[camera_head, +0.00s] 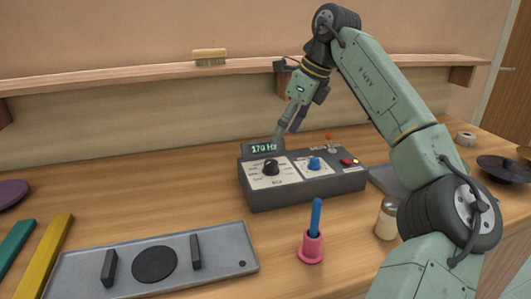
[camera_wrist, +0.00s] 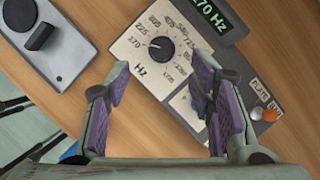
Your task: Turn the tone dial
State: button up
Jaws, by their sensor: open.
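The tone dial is a black round knob (camera_head: 271,167) on a white scale panel marked in Hz, on a dark grey box (camera_head: 307,190). The box's green display (camera_head: 264,148) reads 170 Hz. In the wrist view the dial (camera_wrist: 161,49) sits beyond and between the fingertips, with scale numbers around it. My gripper (camera_head: 288,131) is open, pointing down above the back of the box; its purple-padded fingers show in the wrist view (camera_wrist: 161,85). Nothing is between the pads, and the dial looks apart from them.
A blue knob (camera_head: 314,163), colored buttons (camera_head: 349,162) and small switches share the box. A grey tray (camera_head: 225,265) with black parts lies in front left. A pink holder (camera_head: 312,246) with a blue stick and a shaker (camera_head: 387,219) stand in front. A shelf (camera_head: 150,72) runs behind.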

aim_at(272, 162)
jog(key=x, duration=0.3)
jog(key=p+x, duration=0.1)
jog(key=x, duration=0.6)
jog(key=shift+d+f+p, duration=0.3)
jog(key=shift+d+f, duration=0.05)
jog(key=shift+c, duration=0.5)
jog(key=c, duration=1)
jog(key=shift+m, duration=0.3)
